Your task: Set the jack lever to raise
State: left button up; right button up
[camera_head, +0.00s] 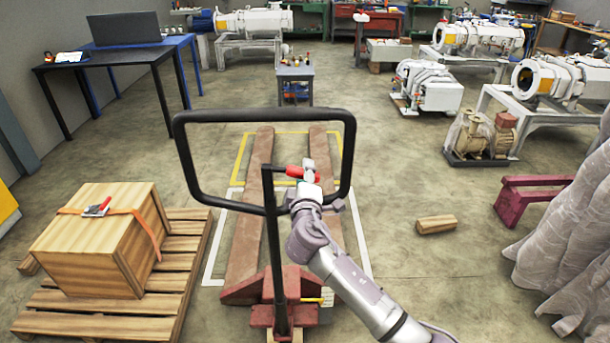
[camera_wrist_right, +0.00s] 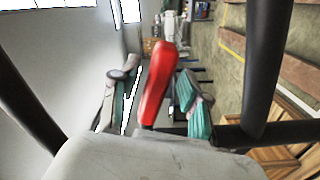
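The pallet jack (camera_head: 248,220) stands in the middle of the head view, with a black loop handle (camera_head: 262,116) at the top of its upright bar. The red jack lever (camera_head: 301,174) is at the handle bar, inside the loop. My right gripper (camera_head: 304,180) is at the lever, and its fingers are hard to make out there. In the right wrist view the red lever (camera_wrist_right: 158,84) stands between the two fingers of my right gripper (camera_wrist_right: 156,102). The fingers are apart, with a clear gap on the lever's left. My left gripper is not in view.
A wooden crate (camera_head: 100,242) with an orange strap sits on a wooden pallet (camera_head: 172,290) left of the jack. A small wood block (camera_head: 436,224) lies on the floor to the right. A dark red stand (camera_head: 528,200) and a plastic-wrapped object (camera_head: 570,235) are farther right.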

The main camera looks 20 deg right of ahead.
jog(key=shift+s, duration=0.1)
jog(key=v, duration=1.2)
notch_tip(320, 180, down, 21)
jog(key=g+y, duration=0.2)
jog(key=g, duration=0.2)
jog(key=s+d+f+m+g+y, duration=0.1)
jog(key=s+f+g, duration=0.1)
jog(key=s+f, duration=0.5)
jog(key=s+d+f+g+y, duration=0.1)
jog(key=s+f+g, duration=0.15)
jog(key=f, duration=0.75)
jog(key=s+d+f+m+g, duration=0.3)
jog(key=s+f+m+g, duration=0.15)
jog(key=s+f, duration=1.35)
jog(key=s+d+f+m+g, duration=0.1)
jog(key=s+f, duration=0.1)
jog(key=s, duration=0.9)
jog(key=s+f+m+g+y, duration=0.1)
jog(key=s+f+m+g, duration=0.1)
jog(key=s, duration=0.8)
jog(key=shift+s+d+f, duration=0.4)
jog(key=shift+f, duration=0.45)
